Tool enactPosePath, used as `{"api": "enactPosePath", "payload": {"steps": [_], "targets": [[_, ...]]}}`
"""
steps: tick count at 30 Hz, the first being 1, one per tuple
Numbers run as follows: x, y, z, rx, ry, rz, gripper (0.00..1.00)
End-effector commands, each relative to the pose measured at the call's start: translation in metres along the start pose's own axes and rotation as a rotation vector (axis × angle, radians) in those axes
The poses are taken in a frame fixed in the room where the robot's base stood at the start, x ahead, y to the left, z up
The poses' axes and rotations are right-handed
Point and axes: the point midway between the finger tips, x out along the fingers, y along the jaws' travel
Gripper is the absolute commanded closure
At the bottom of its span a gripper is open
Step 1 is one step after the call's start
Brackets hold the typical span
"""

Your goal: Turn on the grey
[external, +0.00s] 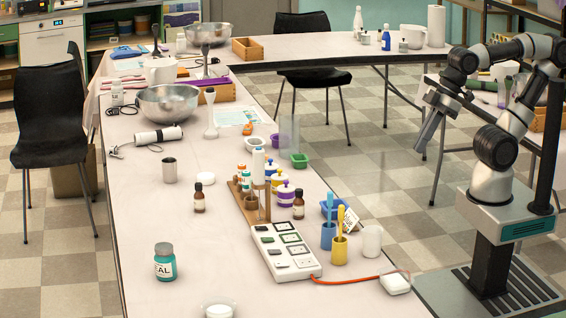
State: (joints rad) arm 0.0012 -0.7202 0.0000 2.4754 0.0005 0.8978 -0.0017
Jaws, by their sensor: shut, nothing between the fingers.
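A white power strip (285,252) with several switches or sockets lies on the near table, right of centre. Some of its faces have dark or green frames, and the nearer ones look pale or grey. I cannot tell which part is the grey one, or whether any is on. An orange-red cord (345,280) runs from its near end to a white block (396,283). My gripper (422,147) is at the upper right, above the floor past the table's right edge. It points down and left, well apart from the strip. Its fingers look shut and empty.
A blue cup (328,235), a yellow cup (339,250) and a white cylinder (372,241) stand right of the strip. A wooden rack (252,206) with bottles stands behind it. A teal-labelled jar (165,262) stands left, with clear tabletop between.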

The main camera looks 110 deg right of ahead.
Motion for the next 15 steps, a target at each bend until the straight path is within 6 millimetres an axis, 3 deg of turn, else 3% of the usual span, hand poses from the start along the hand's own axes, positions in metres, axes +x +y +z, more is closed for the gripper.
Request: {"api": "enactPosePath", "payload": {"steps": [5, 8, 15], "targets": [[0.010, 0.002, -0.045, 0.000, -0.025, 0.001, 1.00], [0.023, 0.003, -0.082, 0.000, -0.041, 0.002, 1.00], [0.078, 0.010, -0.165, -0.001, -0.078, 0.002, 1.00]]}}
